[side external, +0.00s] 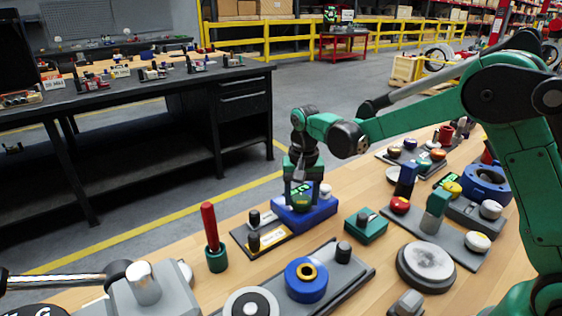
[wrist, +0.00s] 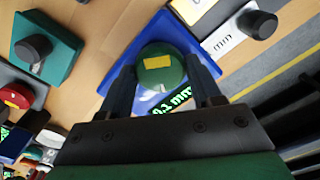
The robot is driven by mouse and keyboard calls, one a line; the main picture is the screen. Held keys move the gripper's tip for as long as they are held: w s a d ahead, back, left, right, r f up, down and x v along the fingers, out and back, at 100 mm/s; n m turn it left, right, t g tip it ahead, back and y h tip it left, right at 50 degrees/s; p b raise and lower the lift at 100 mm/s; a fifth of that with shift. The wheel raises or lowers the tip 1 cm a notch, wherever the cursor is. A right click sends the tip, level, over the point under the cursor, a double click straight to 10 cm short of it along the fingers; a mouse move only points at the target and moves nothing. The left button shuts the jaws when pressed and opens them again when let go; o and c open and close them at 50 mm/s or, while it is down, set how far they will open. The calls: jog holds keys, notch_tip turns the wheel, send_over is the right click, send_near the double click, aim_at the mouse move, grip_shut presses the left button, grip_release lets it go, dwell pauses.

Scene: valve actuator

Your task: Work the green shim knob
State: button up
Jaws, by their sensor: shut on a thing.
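The green shim knob (wrist: 160,72) is round with a yellow mark on its top. It sits on a blue base (wrist: 122,70) that carries a small dark display with green "mm" digits (wrist: 172,102). In the side view the blue base (side external: 318,212) stands on the wooden bench. My gripper (wrist: 163,78) points down at the knob, one finger on each side, and is shut on it. In the side view my gripper (side external: 300,197) hides much of the knob. The full reading on the display is partly hidden by a finger.
A green box with a dark knob (side external: 366,225) stands right of the blue base. A plate with black knobs (side external: 262,235) is to its left. A red-handled lever (side external: 210,228) stands upright further left. A rail with a blue ring (side external: 306,280) lies in front.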

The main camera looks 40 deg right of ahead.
aim_at(302, 199)
jog(key=m, duration=0.4)
jog(key=shift+m, duration=2.2)
jog(key=o, duration=1.3)
jog(key=shift+r, duration=2.85)
